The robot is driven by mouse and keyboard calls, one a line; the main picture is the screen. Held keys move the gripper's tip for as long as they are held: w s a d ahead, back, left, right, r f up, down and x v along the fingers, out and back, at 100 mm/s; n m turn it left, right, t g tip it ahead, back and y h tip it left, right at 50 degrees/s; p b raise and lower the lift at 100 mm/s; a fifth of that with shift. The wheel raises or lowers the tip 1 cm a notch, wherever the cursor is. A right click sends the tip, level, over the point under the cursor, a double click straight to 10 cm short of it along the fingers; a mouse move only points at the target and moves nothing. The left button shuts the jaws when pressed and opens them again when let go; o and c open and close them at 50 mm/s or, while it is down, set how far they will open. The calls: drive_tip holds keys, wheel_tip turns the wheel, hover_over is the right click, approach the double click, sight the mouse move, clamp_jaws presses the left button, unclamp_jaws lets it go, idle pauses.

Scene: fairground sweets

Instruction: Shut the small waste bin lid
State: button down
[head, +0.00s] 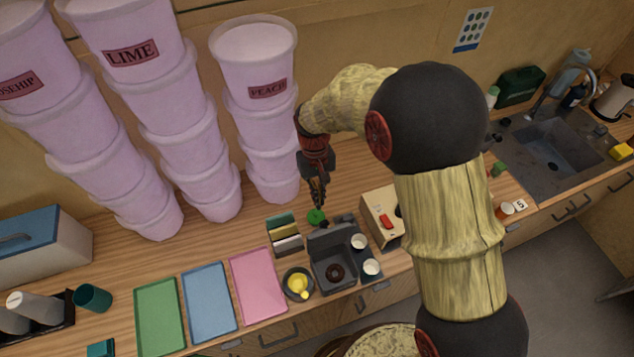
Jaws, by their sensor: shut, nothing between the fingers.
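A dark grey box (321,273), which looks like the small waste bin, stands on the wooden counter near its front edge. My gripper (318,202) points down behind the box, at the back of the counter, just above a small green object (316,216). Its fingers are together with nothing between them. It looks apart from the lid, but the exact gap is hard to tell.
White cups (371,267) stand right of the box, and a cream device with a red switch (385,220) beyond them. A bowl with something yellow (298,284) and a card holder (286,236) are to the left. Stacked pink tubs (270,140) rise at the back left.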

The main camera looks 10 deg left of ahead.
drive_tip(key=shift+s+d+r, duration=0.1)
drive_tip(key=shift+s+d, duration=0.25)
drive_tip(key=shift+s, duration=0.35)
drive_tip(key=shift+s+d+r, duration=0.1)
drive_tip(key=shift+s+d, duration=0.25)
drive_tip(key=shift+s, duration=0.3)
drive_tip(key=shift+s, duration=0.1)
drive_tip(key=shift+d, duration=0.1)
